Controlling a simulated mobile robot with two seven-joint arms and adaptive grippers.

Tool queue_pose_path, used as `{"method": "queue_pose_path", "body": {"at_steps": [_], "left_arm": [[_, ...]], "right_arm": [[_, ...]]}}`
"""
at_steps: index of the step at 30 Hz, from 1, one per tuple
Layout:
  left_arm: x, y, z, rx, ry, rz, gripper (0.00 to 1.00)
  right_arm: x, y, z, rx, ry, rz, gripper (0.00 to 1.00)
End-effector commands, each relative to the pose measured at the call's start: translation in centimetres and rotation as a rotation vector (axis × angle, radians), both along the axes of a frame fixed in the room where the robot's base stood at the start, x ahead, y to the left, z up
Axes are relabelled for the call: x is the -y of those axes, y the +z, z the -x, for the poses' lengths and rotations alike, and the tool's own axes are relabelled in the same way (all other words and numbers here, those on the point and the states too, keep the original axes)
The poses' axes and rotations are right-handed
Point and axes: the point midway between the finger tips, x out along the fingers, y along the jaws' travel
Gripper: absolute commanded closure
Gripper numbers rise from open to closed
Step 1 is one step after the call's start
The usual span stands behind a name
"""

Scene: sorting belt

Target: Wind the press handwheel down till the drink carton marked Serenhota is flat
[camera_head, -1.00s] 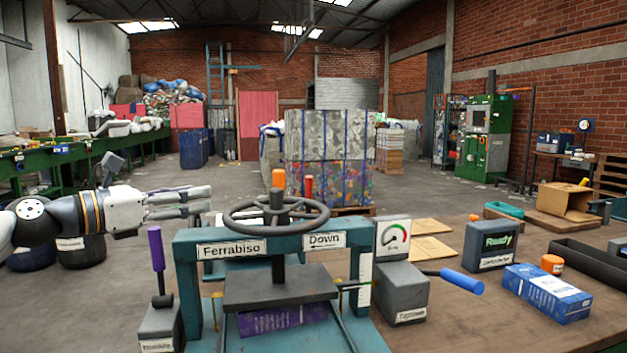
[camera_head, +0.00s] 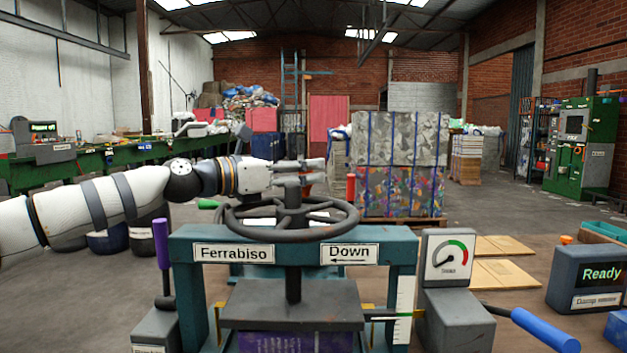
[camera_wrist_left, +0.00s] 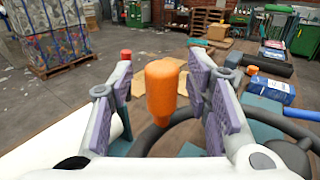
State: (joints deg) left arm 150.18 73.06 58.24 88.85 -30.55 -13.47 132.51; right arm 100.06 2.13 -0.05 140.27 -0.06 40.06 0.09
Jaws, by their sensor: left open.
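The teal press (camera_head: 190,290) stands in front, with a dark handwheel (camera_head: 247,228) on top. A purple carton (camera_head: 290,343) is under the dark press plate (camera_head: 290,305); its lower part is cut off and I cannot read a Serenhota mark. My left gripper (camera_head: 314,170) is over the far side of the wheel. In the left wrist view, the wheel's orange knob (camera_wrist_left: 162,92) stands upright between the open fingers (camera_wrist_left: 160,100), with gaps at both sides. The head view hides this knob behind the gripper. My right gripper is not in view.
A sign marked Down (camera_head: 348,253) has a left-pointing arrow. A dial gauge (camera_head: 448,257) and a blue-handled lever (camera_head: 545,328) are at right, near a Ready display (camera_head: 600,274). A purple lever (camera_head: 161,243) stands at left. A red post (camera_head: 350,187) rises behind the wheel.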

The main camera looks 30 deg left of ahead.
Motion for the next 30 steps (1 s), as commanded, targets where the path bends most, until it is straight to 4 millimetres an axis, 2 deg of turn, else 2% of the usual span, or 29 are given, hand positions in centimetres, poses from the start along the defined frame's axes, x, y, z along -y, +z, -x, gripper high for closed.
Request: {"method": "queue_pose_path", "body": {"at_steps": [3, 10, 11, 16, 25, 30], "left_arm": [[0.4, 0.2, -0.7, 0.004, -0.001, 0.002, 0.56], [0.4, 0.7, -0.6, 0.008, -0.001, 0.001, 0.56], [0.4, 0.7, -0.6, 0.008, -0.001, 0.001, 0.6], [0.4, 0.7, -0.6, 0.008, -0.001, 0.001, 0.99], [0.6, 0.6, -0.6, 0.008, -0.008, -0.001, 1.0], [1.6, 0.7, -0.2, 0.008, -0.05, 0.0, 1.0]], "right_arm": [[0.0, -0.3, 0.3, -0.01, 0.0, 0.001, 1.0], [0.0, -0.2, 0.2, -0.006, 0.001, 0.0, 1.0], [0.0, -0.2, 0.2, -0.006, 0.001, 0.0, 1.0], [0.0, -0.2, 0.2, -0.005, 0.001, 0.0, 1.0], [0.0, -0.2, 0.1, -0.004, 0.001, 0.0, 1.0], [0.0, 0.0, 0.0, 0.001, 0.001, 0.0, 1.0]]}}
